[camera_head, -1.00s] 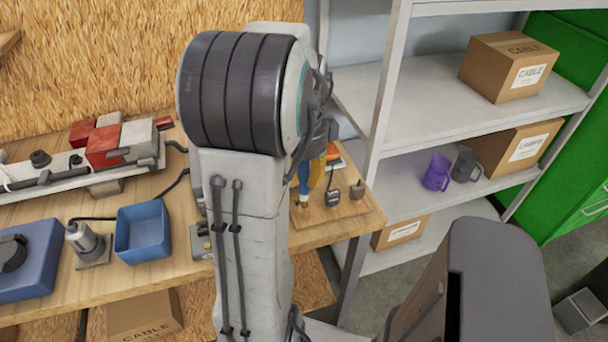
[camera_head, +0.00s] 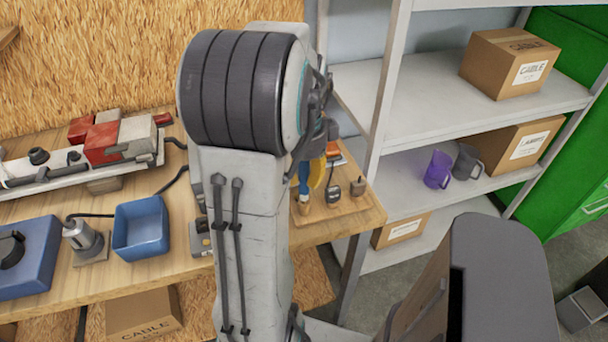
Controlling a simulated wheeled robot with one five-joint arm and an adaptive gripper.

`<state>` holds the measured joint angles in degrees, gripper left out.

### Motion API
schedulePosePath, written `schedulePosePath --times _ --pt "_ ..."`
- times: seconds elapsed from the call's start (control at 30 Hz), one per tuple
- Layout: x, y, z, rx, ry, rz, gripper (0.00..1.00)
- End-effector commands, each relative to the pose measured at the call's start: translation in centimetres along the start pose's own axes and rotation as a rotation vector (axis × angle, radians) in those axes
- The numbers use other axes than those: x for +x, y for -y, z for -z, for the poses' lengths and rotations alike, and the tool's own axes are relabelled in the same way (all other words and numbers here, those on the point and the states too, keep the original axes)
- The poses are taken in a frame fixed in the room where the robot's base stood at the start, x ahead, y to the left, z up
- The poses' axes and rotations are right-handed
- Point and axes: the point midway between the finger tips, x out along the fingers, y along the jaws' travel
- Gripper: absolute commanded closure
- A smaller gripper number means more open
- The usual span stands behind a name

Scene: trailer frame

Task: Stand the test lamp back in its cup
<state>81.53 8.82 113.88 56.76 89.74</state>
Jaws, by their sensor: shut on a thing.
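My raised arm fills the middle of the head view and hides most of my gripper (camera_head: 325,133). Only a dark part of it shows at the arm's right edge, above the wooden board. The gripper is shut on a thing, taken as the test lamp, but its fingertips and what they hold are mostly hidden. Below it a blue upright piece (camera_head: 303,178) and a yellow piece (camera_head: 317,172) show beside the arm; I cannot tell whether either belongs to the lamp. Small holders stand on the wooden board (camera_head: 340,209), including a grey cup (camera_head: 357,187). I cannot tell which is the lamp's cup.
The bench holds a blue tray (camera_head: 140,228), a metal cylinder on a base (camera_head: 83,238), a blue case (camera_head: 25,262) and a red-and-grey machine (camera_head: 105,142). A metal shelf (camera_head: 370,155) with boxes and a purple mug (camera_head: 438,170) stands right of the bench.

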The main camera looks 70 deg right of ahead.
Motion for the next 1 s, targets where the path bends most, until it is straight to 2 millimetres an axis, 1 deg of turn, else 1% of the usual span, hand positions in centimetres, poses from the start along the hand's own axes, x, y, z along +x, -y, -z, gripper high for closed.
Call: schedulePosePath --times 1.0 --pt "1.3 0.0 0.0 0.0 0.0 0.0 0.9"
